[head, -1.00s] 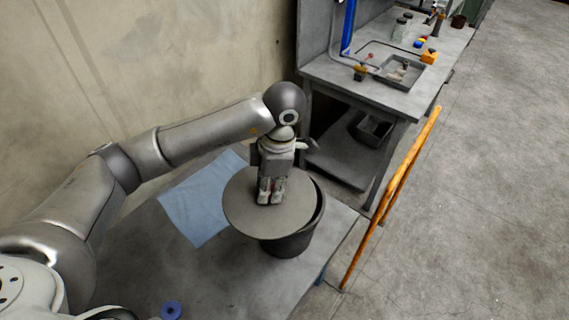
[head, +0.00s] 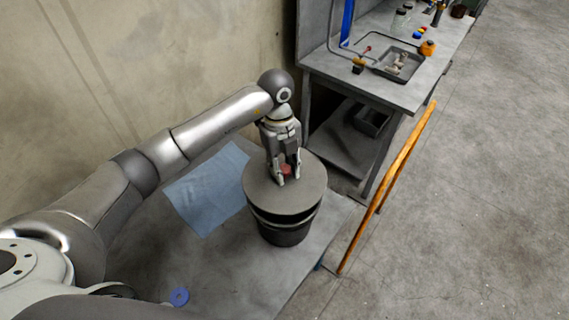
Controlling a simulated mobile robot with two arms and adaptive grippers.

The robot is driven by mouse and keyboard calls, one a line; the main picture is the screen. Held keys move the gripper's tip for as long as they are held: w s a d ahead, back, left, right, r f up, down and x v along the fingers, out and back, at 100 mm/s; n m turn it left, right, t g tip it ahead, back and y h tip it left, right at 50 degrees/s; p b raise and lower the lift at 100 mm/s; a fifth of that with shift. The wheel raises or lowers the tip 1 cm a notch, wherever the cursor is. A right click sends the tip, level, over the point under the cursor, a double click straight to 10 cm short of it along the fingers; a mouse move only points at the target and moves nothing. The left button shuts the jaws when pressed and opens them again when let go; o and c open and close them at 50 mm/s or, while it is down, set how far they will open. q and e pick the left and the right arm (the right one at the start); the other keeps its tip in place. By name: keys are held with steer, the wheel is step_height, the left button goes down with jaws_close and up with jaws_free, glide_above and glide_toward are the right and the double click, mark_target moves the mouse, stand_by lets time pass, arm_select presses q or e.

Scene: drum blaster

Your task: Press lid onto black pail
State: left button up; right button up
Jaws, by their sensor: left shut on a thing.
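The lid (head: 305,198) is a flat grey disc with a small red knob (head: 287,169) at its middle. My left gripper (head: 286,177) points down over it, its fingers shut around the knob. The black pail (head: 284,236) stands upright on the grey table, directly under the lid. The lid covers the pail's mouth from this view. A dark band and a lighter rim line show below the lid's front edge, so it does not look flush there. The pail's far rim is hidden by the lid. My right gripper is not in view.
A blue cloth (head: 208,188) lies on the grey table (head: 235,265) left of the pail, with a blue ring (head: 179,297) near the front. An orange rail (head: 388,187) stands to the right. A workbench (head: 408,92) with a tray (head: 398,64) is behind.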

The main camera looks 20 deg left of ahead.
arm_select(q)
steer(key=shift+f+n, duration=0.15)
steer(key=shift+n, duration=0.15)
step_height(320, 180, down, 6)
steer(key=b, duration=0.4)
steer(key=shift+b, duration=0.35)
stand_by(0.8)
steer(key=shift+f, duration=0.2)
stand_by(0.5)
stand_by(0.7)
steer(key=o, duration=1.1)
